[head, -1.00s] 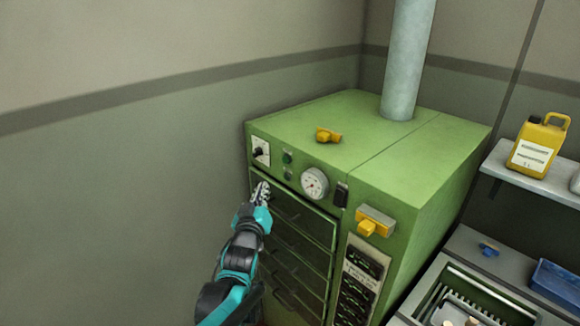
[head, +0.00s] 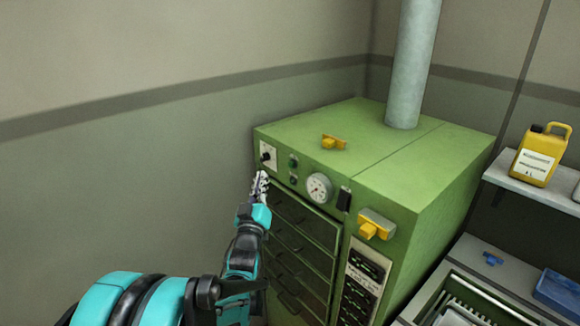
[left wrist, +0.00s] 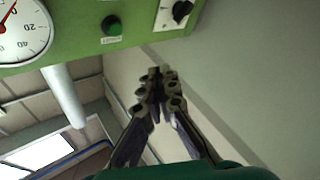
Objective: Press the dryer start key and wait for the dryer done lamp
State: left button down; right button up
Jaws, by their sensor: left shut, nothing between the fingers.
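The dryer is a green cabinet (head: 400,170) with a column of drawers. Its front panel carries a dark knob on a white plate (head: 267,155), a small green round control (head: 293,162), a smaller fitting under it (head: 293,180) and a dial gauge (head: 319,187). I cannot tell which of the two small fittings is the start key and which the done lamp. My left gripper (head: 261,176) is shut and empty, near the panel just below the knob plate. In the left wrist view its fingertips (left wrist: 157,75) are apart from a dark green button (left wrist: 112,25) with a label. My right gripper is out of view.
A grey pipe (head: 412,70) rises from the cabinet top, where a yellow fitting (head: 333,142) sits. A yellow handle (head: 375,226) juts from the front. A yellow jug (head: 540,160) stands on the right shelf. The wall is close on the left.

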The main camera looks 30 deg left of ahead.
pick_arm(q)
jog(key=w+d, duration=0.2)
jog(key=w, duration=0.4)
jog(key=shift+w+d, duration=0.4)
jog(key=shift+w, duration=0.1)
dwell(1.1)
jog(key=shift+w+d, duration=0.2)
jog(key=shift+w, duration=0.1)
jog(key=shift+w+d+b, duration=0.15)
jog(key=shift+w+b, duration=0.2)
jog(key=shift+w, duration=0.05)
dwell(0.6)
jog(key=shift+s, duration=0.15)
jog(key=shift+s+a, duration=0.35)
jog(key=shift+s, duration=0.35)
jog(key=shift+s+a, duration=0.3)
jog(key=shift+s, duration=0.45)
jog(key=shift+s+a, duration=0.35)
jog(key=shift+s, duration=0.45)
jog(key=shift+s+a, duration=0.3)
jog(key=shift+s, duration=0.45)
